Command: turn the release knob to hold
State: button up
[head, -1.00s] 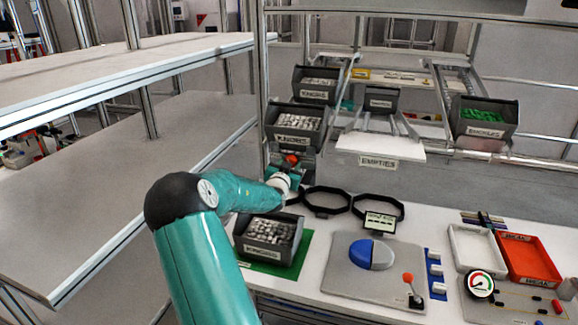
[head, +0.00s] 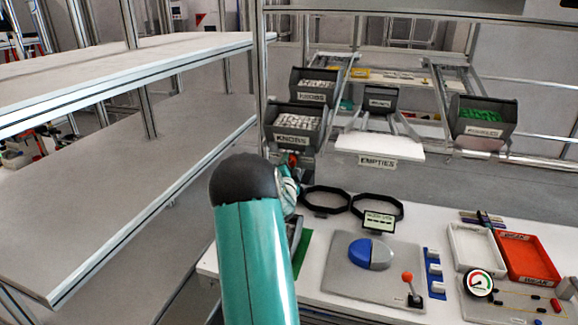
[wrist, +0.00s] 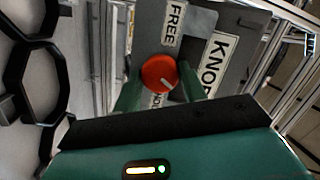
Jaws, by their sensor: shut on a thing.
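The pointer mark slants toward the lower right. A FREE label (wrist: 174,22) is above the knob. Another label below it is mostly hidden. My gripper (wrist: 160,86) is shut on the knob, one green finger on each side. In the head view the knob is a small red spot (head: 292,160), partly hidden by my arm.
Two knobs bins stand on the rack, the lower one (head: 292,122) just above my gripper. Two black ring frames (wrist: 35,60) lie close on the left in the wrist view. The bench holds a blue-and-grey helmet shell (head: 370,252) and a red tray (head: 527,262).

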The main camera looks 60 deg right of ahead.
jog(key=shift+m, duration=1)
jog(key=o, duration=1)
jog(key=shift+c, duration=0.2)
jog(key=v, duration=1.3)
jog(key=shift+s+a+f, duration=0.2)
jog(key=shift+a+f, duration=0.1)
jog(key=shift+f, duration=0.1)
jog(key=shift+w, duration=0.1)
